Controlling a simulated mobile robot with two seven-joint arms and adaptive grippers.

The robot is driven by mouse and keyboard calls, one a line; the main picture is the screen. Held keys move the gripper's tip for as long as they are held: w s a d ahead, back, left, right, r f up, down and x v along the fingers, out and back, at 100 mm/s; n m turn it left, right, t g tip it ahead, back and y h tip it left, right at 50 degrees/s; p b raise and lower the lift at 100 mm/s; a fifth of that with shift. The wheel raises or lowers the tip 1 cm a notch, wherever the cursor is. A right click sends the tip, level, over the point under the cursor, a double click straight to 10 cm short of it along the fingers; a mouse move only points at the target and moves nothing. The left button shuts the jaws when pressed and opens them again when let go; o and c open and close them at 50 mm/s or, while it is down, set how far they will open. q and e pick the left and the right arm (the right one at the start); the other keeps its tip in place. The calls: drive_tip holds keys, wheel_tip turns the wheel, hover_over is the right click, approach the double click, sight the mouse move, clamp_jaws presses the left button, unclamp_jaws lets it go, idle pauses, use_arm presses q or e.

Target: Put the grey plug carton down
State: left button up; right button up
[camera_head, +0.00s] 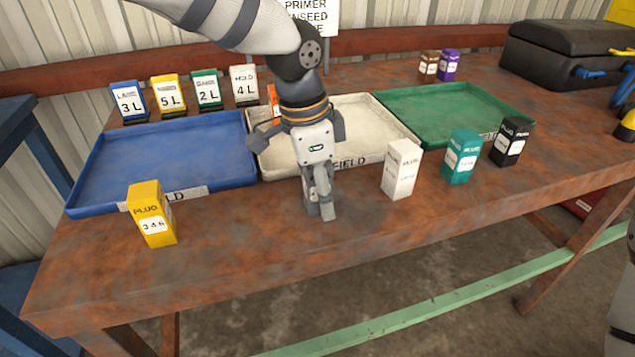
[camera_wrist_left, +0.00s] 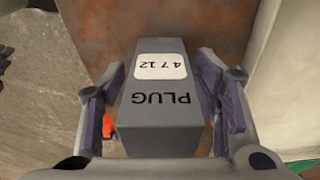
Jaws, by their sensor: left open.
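The grey plug carton (camera_wrist_left: 163,95), printed "PLUG" and "4 7 12", is between the fingers of my left gripper (camera_wrist_left: 163,105) in the left wrist view. One finger is on each side of it, and the jaws are open. In the head view, my left gripper (camera_head: 320,203) points down at the rusty table (camera_head: 255,245), in front of the cream tray (camera_head: 390,128). There the fingers mostly hide the carton. Whether its base touches the table is hard to see. My right gripper is not in view.
A yellow plug carton (camera_head: 152,214) stands left; white (camera_head: 401,170), teal (camera_head: 462,157) and black (camera_head: 511,142) cartons stand right. Behind are blue (camera_head: 160,158) and green (camera_head: 455,112) trays, several label cards and a black case (camera_head: 565,50). The front edge is close.

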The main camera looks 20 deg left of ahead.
use_arm(q)
clamp_jaws()
